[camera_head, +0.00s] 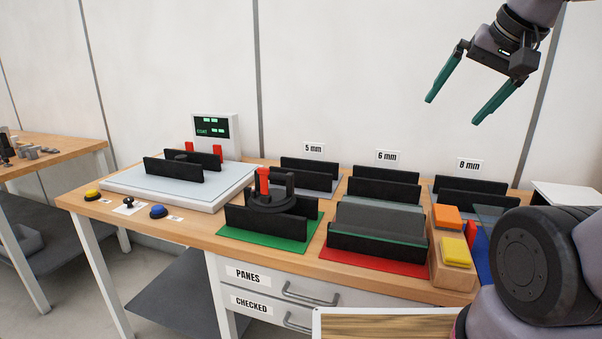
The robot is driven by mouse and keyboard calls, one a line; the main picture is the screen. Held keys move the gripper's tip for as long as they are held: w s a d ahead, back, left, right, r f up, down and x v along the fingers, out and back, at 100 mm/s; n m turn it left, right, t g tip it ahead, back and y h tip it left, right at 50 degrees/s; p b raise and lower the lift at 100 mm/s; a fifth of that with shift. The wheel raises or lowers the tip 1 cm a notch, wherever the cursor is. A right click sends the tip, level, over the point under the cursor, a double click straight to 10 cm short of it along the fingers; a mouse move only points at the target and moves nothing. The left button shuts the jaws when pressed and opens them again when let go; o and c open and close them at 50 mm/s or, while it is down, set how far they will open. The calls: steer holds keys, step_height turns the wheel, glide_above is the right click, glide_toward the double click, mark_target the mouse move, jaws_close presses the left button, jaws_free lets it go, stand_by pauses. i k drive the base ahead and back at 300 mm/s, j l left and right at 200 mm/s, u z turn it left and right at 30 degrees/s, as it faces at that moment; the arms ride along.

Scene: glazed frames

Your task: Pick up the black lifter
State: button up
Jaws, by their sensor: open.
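The black lifter (284,200) has a round black base, a black handle and an upright red lever. It is at the black-walled rack (264,223) on the green mat (230,233), at the front middle of the workbench. The rack's front wall hides the lower part of the lifter. My gripper (453,111), with two green fingers, is open and empty at the upper right. It is high above the bench, well apart from the lifter and to its right.
A white platform (130,188) with black rails and a display stands left. Racks labelled 5 mm, 6 mm and 8 mm line the back. A grey-filled rack stands on the red mat (360,263). A wooden block (452,277) with orange and yellow pads is right of it. Buttons sit at front left.

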mark_target(278, 201)
steer(key=j+z, duration=0.15)
steer(key=j, duration=0.25)
steer(key=j+z, duration=0.1)
steer(key=j, duration=0.35)
steer(key=k+j+z, duration=0.15)
steer(key=j, duration=0.25)
steer(key=j+z, duration=0.15)
steer(key=j, duration=0.25)
steer(key=k+j+z, duration=0.15)
steer(key=j, duration=0.25)
steer(key=j+z, duration=0.1)
steer(key=j, duration=0.3)
steer(key=k+j+z, duration=0.15)
steer(key=j, duration=0.25)
steer(key=k+j+z, duration=0.15)
steer(key=j, duration=0.2)
steer(key=i+j, duration=0.1)
steer(key=j, duration=0.45)
